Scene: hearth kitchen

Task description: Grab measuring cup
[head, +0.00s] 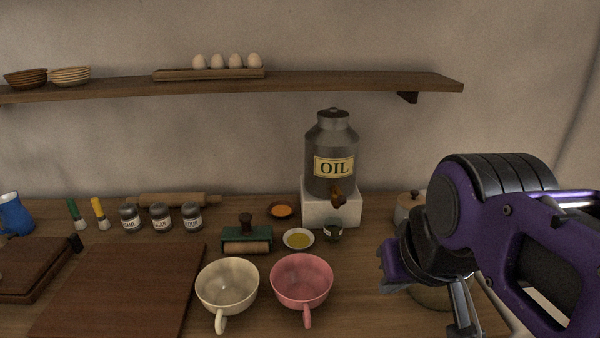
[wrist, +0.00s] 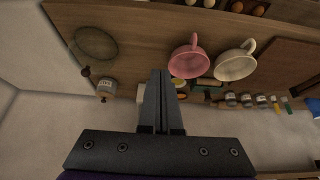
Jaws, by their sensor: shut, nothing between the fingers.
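No cup carries readable measuring marks, so I cannot tell for sure which is the measuring cup. A small dark glass cup (head: 333,232) stands below the oil can's spout. A cream cup (head: 227,286) and a pink cup (head: 302,281) stand upright and look empty, handles toward the front; the pink cup (wrist: 187,62) and cream cup (wrist: 234,66) also show in the wrist view. My gripper (wrist: 160,73) is shut and empty, above the counter and apart from the cups. In the head view my arm partly hides it at the right.
The oil can (head: 331,150) stands on a white block (head: 331,208). A small dish (head: 298,239), a green-based roller (head: 246,240) and a cutting board (head: 120,288) lie near the cups. A clear round glass vessel (wrist: 95,43) is at the wrist view's left. A shelf (head: 360,84) hangs above.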

